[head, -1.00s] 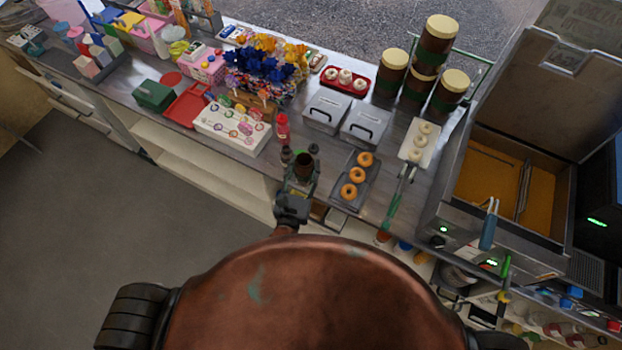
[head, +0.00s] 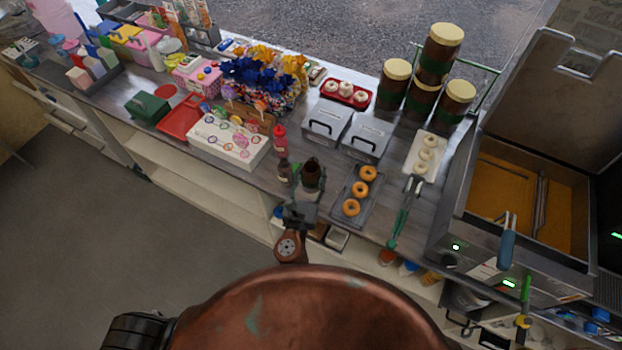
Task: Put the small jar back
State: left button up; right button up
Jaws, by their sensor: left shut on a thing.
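A small dark brown jar (head: 311,173) is at the counter's front edge, in the middle of the head view. My left gripper (head: 309,186) reaches up from below and is shut on it. The gripper hides the jar's lower part, so I cannot tell whether it touches the counter. My right gripper is not in view.
A small dark bottle (head: 284,169) and a red squeeze bottle (head: 280,141) stand close left of the jar. A tray of ring doughnuts (head: 339,205) lies close right. Large jars with cream lids (head: 392,88) stand at the back. The fryer (head: 474,215) is right.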

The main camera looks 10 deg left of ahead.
pick_arm(q)
jog(key=w+f, duration=0.1)
jog(key=w+f+b, duration=0.1)
jog(key=shift+w+a+f, duration=0.1)
jog(key=shift+f, duration=0.2)
jog(key=f+b, duration=0.3)
jog(key=f, duration=0.1)
jog(key=shift+w, duration=0.3)
jog(key=shift+r, duration=0.25)
jog(key=shift+f, duration=0.1)
jog(key=o, duration=1.5)
jog(key=shift+f, duration=0.1)
